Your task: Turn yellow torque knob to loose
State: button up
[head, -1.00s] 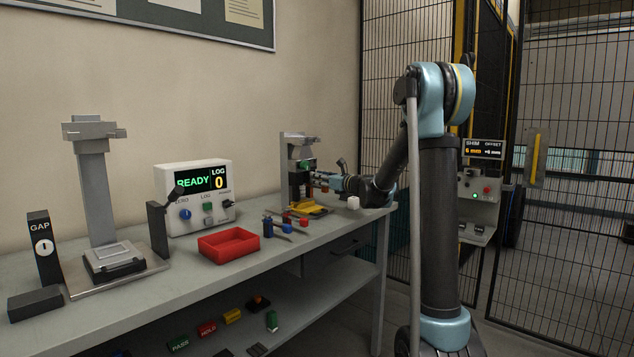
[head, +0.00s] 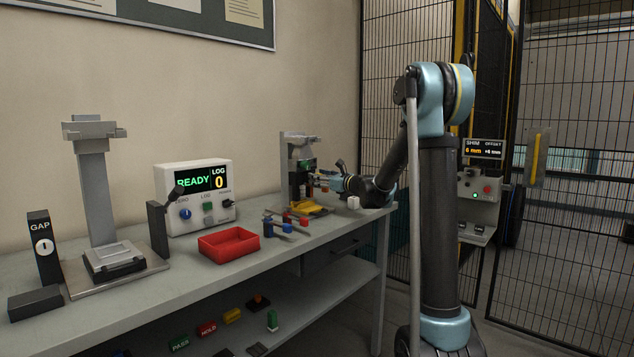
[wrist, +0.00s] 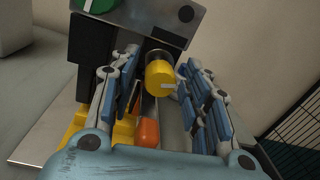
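The yellow knob (wrist: 160,75), a short cylinder with a white mark on its face, shows in the wrist view below the grey plate of the fixture (wrist: 150,22). My gripper (wrist: 162,98) has its blue-padded fingers on either side of the knob. The fingers look open, with a small gap on each side; contact is not clear. In the head view my gripper (head: 322,182) is at the grey fixture (head: 298,138) at the bench's far end. The knob cannot be made out there, and I see no loose label.
An orange piece (wrist: 148,132) lies below the yellow knob. A yellow part (head: 308,208), a white cube (head: 353,202) and a red tray (head: 229,243) are on the bench.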

jog(key=v, duration=1.2)
jog(key=shift+f, duration=0.1)
jog(key=s+d+n+g+y, duration=0.1)
jog(key=s+d+g, duration=0.1)
jog(key=d, duration=0.4)
jog(key=x, duration=1.1)
jog(key=r+x, duration=0.1)
jog(key=x, duration=0.5)
jog(key=shift+w+a, duration=0.1)
jog(key=shift+a, duration=0.25)
jog(key=shift+n, duration=0.3)
grip_shut()
